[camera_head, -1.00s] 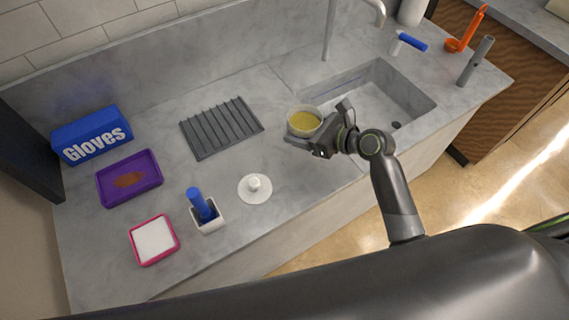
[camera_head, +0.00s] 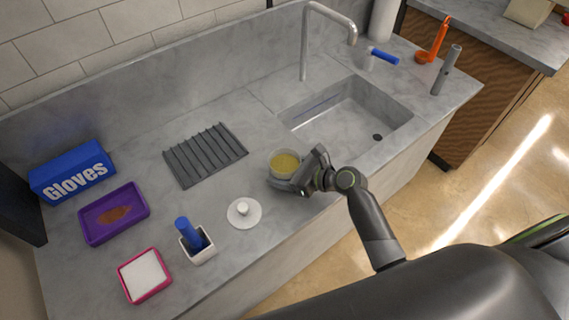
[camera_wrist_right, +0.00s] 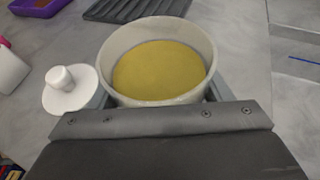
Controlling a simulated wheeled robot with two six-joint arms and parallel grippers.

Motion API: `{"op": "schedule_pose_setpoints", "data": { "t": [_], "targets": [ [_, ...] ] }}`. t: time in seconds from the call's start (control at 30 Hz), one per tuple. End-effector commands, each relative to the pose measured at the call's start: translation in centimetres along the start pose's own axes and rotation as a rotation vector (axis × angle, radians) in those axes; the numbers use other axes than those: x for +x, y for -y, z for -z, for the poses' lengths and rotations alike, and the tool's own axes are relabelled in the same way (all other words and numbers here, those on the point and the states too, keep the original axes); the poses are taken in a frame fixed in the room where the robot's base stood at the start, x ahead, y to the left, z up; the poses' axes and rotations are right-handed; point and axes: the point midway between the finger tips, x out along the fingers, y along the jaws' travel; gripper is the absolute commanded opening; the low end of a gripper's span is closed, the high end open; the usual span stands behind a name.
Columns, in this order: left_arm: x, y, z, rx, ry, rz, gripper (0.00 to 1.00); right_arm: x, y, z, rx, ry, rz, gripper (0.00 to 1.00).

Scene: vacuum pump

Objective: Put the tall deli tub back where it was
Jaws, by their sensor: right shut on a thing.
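The deli tub (camera_head: 284,163) is a pale round tub with yellow contents, upright at the counter between the ribbed mat and the sink. My right gripper (camera_head: 283,182) is shut around it from the near right side. In the right wrist view the tub (camera_wrist_right: 158,62) sits between the fingers, its open top facing the camera. Whether its base touches the counter is hidden. My left gripper is not in view.
A white disc with a knob (camera_head: 243,212) lies left of the tub. A grey ribbed mat (camera_head: 204,154) is behind it. The sink (camera_head: 345,115) is to the right. A white holder with a blue-handled tool (camera_head: 197,246), pink-rimmed tray (camera_head: 144,275), purple tray (camera_head: 114,213) and Gloves box (camera_head: 72,172) stand left.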

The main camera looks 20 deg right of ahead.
Motion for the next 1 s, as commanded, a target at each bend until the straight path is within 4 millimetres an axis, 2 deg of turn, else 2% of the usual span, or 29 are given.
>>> {"op": "schedule_pose_setpoints", "data": {
  "t": [0.1,0.2,0.63,0.67,0.8,1.0],
  "targets": [
    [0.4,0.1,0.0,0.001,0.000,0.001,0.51,0.6,0.0,1.3,0.001,-0.001,0.000,0.50],
    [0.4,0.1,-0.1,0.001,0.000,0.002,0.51,0.7,0.0,1.7,0.001,0.001,0.001,0.50],
    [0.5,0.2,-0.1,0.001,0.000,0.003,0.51,0.9,0.0,2.1,-0.001,0.000,0.000,0.50],
    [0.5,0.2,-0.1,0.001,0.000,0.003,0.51,0.9,0.0,2.0,-0.001,0.000,0.000,0.76],
    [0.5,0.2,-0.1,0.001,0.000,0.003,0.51,0.8,0.0,2.0,-0.001,0.000,0.000,0.94],
    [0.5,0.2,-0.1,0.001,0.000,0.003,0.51,0.8,0.0,2.0,-0.001,0.000,0.000,0.94]
  ]
}}
